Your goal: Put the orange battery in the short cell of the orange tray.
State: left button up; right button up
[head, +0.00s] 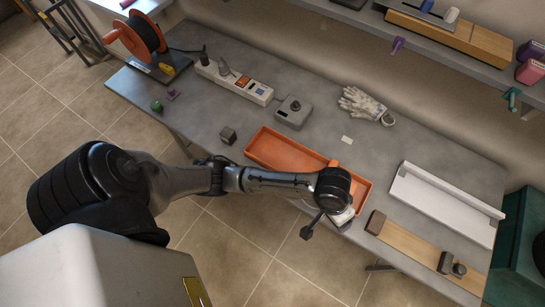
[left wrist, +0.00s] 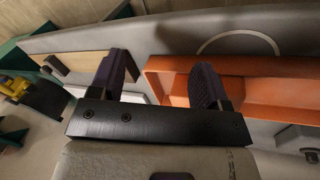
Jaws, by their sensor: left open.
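The orange tray (head: 275,150) lies on the grey workbench, with its right end partly hidden behind my left arm. A small orange piece (head: 333,163) shows at the tray beside my wrist; I cannot tell whether it is a divider or the battery. I cannot make out the orange battery for certain. In the left wrist view my left gripper (left wrist: 157,78) is open with nothing visible between its dark fingers. The right finger overlaps the tray (left wrist: 268,68) in that view. In the head view its fingertips are hidden. My right gripper is not in view.
A white tray (head: 440,205) and a wooden board with dark blocks (head: 415,248) lie to the right. A dark cube (head: 228,135) is left of the orange tray. A power strip (head: 235,83), grey box (head: 293,112) and gloves (head: 362,103) lie behind.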

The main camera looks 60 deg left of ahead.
pick_arm(q)
jog(key=s+a+f+m+t+y, duration=0.1)
jog(key=s+a, duration=0.5)
jog(key=s, duration=0.3)
jog(key=s+a+f+m+t+y, duration=0.1)
jog(key=s+a, duration=0.5)
jog(key=s, duration=0.3)
jog(key=shift+a+f+m+y, duration=0.15)
jog(key=shift+f+m+y, duration=0.15)
jog(key=shift+f+y, duration=0.1)
jog(key=shift+s, duration=0.1)
notch_tip(320, 180, up, 26)
jog(key=p, duration=2.5)
jog(key=shift+f, duration=0.25)
